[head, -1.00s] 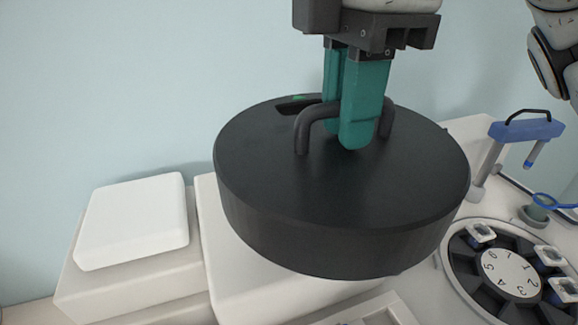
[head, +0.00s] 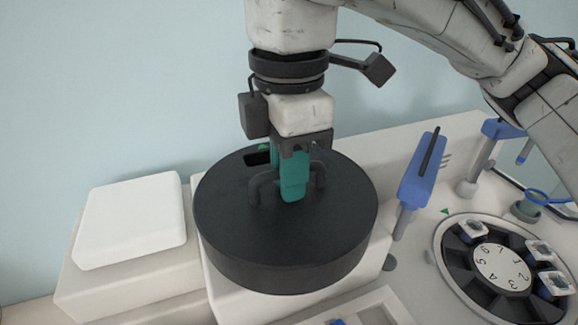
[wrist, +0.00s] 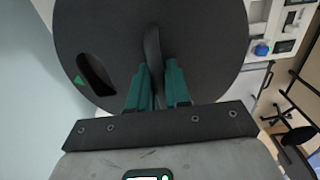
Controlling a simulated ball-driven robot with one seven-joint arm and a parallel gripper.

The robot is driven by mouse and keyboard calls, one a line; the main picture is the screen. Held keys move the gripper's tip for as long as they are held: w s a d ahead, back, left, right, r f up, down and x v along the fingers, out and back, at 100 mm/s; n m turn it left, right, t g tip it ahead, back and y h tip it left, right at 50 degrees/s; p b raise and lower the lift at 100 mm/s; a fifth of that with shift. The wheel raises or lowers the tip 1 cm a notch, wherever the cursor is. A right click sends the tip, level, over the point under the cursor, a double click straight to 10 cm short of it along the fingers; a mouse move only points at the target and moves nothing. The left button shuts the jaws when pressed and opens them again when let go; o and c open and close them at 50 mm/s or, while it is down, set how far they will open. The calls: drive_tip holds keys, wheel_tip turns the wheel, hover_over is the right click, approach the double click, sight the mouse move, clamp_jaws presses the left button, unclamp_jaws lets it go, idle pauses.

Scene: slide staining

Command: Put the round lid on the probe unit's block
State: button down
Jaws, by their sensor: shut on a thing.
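The round black lid (head: 235,222) has a dark arched handle (head: 262,185), a slot and a small green triangle (head: 262,147) near its far edge. My gripper (head: 292,190) is shut on the lid's handle with its teal fingers. In the wrist view the lid (wrist: 210,50) fills the middle, and the teal fingers (wrist: 158,88) stand on either side of the handle (wrist: 152,52). The lid is level over the white block of the probe unit (head: 225,290), which it mostly hides. I cannot tell whether the lid touches the block.
A white square cover (head: 130,222) sits on a white base at left. At right stand a blue-headed post (head: 422,170), a numbered carousel (head: 500,268) with several small holders, and a blue ring (head: 548,197). A pale wall is behind. A shallow tray edge (head: 385,300) is in front.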

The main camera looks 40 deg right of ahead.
drive_tip(key=shift+f, duration=0.1)
drive_tip(key=c, duration=1.1)
unclamp_jaws()
wheel_tip(320, 180, up, 12)
drive_tip(key=shift+r, duration=0.15)
